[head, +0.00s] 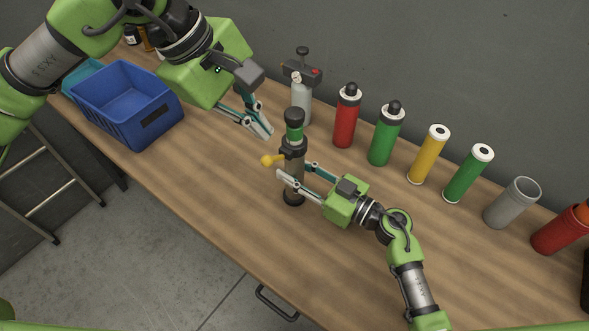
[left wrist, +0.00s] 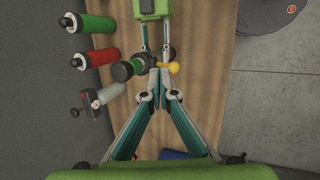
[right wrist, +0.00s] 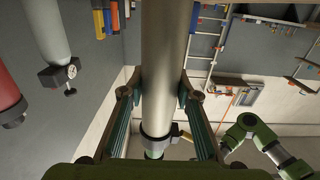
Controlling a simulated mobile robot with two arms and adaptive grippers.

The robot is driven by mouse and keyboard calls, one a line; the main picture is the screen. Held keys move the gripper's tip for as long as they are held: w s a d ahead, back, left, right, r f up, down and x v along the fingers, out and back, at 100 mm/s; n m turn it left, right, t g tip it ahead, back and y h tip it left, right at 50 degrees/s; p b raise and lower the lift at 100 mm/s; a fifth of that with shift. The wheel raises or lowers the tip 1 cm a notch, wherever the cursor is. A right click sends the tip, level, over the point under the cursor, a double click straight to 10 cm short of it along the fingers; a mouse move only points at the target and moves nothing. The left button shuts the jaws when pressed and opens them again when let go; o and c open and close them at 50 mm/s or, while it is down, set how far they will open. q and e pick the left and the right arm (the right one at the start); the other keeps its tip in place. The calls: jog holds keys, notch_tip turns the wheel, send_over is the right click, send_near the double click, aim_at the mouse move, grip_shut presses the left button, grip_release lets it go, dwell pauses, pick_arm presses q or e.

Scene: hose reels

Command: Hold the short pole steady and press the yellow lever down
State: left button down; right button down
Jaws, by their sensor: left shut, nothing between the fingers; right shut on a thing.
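The short pole (head: 294,188) is a grey upright tube on the table, with a green section and dark cap at its top. A dark collar (head: 292,149) sits around it, and the yellow lever (head: 267,160) sticks out from the collar to the left. My right gripper (head: 293,171) is shut on the pole below the collar; in the right wrist view the grey tube (right wrist: 163,60) runs between its fingers. My left gripper (head: 269,135) is shut and empty, above and beside the collar. In the left wrist view the lever's yellow knob (left wrist: 174,67) shows just beyond its fingertips.
A blue crate (head: 125,105) stands at the left end of the wooden table (head: 225,210). A grey bottle-like device (head: 301,100), a red bottle (head: 346,118), a green bottle (head: 385,135) and several tubes line the back by the wall. The front of the table is clear.

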pick_arm(q)
notch_tip(320, 180, up, 2)
jog(key=y, duration=0.3)
send_over(265, 159)
jog(key=shift+f, duration=2.35)
jog(key=shift+f, duration=0.15)
jog(key=shift+f, duration=2.1)
pick_arm(e)
jog(key=shift+s+a, duration=0.1)
pick_arm(q)
jog(key=shift+w+f, duration=0.1)
jog(key=shift+f, duration=1.2)
jog(key=shift+r, duration=0.15)
